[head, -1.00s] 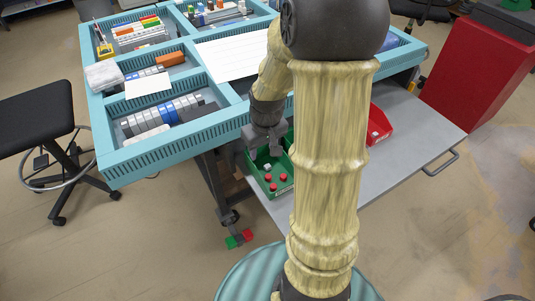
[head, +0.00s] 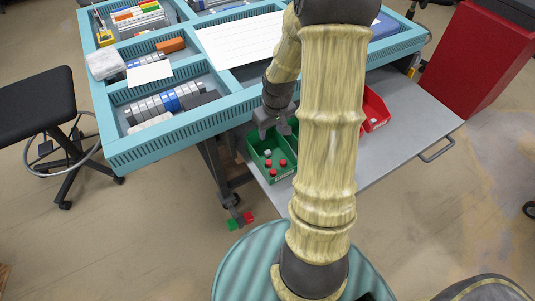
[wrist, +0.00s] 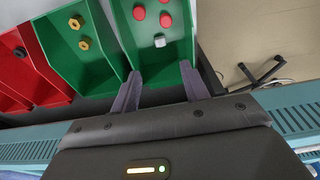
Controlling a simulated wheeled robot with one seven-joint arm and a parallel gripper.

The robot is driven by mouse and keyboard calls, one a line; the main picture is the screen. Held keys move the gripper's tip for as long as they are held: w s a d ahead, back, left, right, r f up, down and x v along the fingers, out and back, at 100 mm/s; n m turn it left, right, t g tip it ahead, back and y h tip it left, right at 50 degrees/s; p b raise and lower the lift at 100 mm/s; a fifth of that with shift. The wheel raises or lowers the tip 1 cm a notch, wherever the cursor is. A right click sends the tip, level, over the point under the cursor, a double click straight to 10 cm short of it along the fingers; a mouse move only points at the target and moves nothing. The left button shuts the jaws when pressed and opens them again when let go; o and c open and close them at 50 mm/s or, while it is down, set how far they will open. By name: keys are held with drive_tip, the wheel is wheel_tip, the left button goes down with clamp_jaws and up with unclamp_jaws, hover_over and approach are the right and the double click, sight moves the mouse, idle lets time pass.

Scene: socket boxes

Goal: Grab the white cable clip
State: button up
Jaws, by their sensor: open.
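The white cable clip is a small whitish block (wrist: 160,41) in a green bin (wrist: 177,83), near its end closest to my gripper in the wrist view. It also shows as a tiny pale spot in the head view (head: 267,153). Several red round pieces (wrist: 165,20) lie in the same bin. My gripper (wrist: 160,68) is open and empty. Its two fingers point at the clip, which shows in line with the gap between them, beyond the tips and apart from them. In the head view my gripper (head: 273,131) hangs at the bin's far end.
A second green bin (wrist: 102,72) with brass nuts stands beside the first, then a red bin (wrist: 48,88). The bins sit on a grey shelf (head: 400,125) under the blue-green workbench (head: 180,132), whose edge is close to my gripper. The shelf's right part is clear.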

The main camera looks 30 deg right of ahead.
hover_over(268, 152)
drive_tip(key=f, duration=0.4)
drive_tip(key=s+f+b, duration=0.1)
drive_tip(key=f, duration=0.2)
drive_tip(key=shift+f, duration=0.1)
drive_tip(key=shift+w+f+b, duration=0.15)
drive_tip(key=shift+w+f, duration=0.05)
drive_tip(key=shift+f, duration=1.1)
drive_tip(key=shift+w+f+b, duration=0.15)
drive_tip(key=shift+w+f, duration=0.05)
drive_tip(key=shift+f, duration=1.1)
clamp_jaws()
